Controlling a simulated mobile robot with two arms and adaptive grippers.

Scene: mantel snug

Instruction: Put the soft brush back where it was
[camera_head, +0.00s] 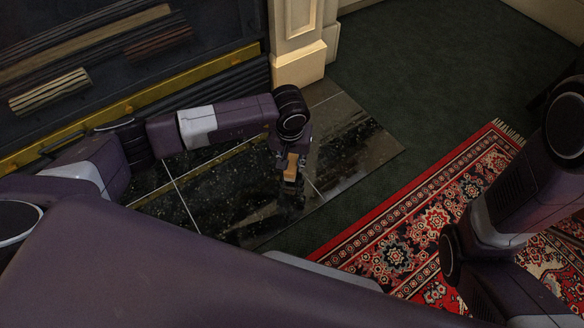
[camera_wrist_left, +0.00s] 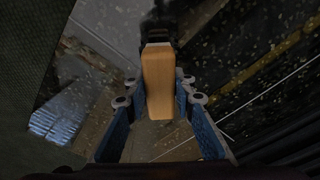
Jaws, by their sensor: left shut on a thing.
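The soft brush (camera_head: 291,168) has a pale wooden handle and a dark lower end. It hangs roughly upright, dark end down, over the glossy black hearth tiles (camera_head: 225,190). My left gripper (camera_head: 290,158) is shut on its handle. In the left wrist view the brush (camera_wrist_left: 157,75) sits between the two blue fingers of the gripper (camera_wrist_left: 158,90), with its dark end pointing away. I cannot tell whether that end touches the tiles. My right gripper is out of view; only part of my right arm shows at the right.
The fireplace (camera_head: 130,60) with a brass-coloured strip and logs is at the upper left. A cream pillar (camera_head: 298,45) stands behind the hearth. A red patterned rug (camera_head: 400,240) lies at the right. Dark green carpet (camera_head: 420,70) is clear beyond the hearth.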

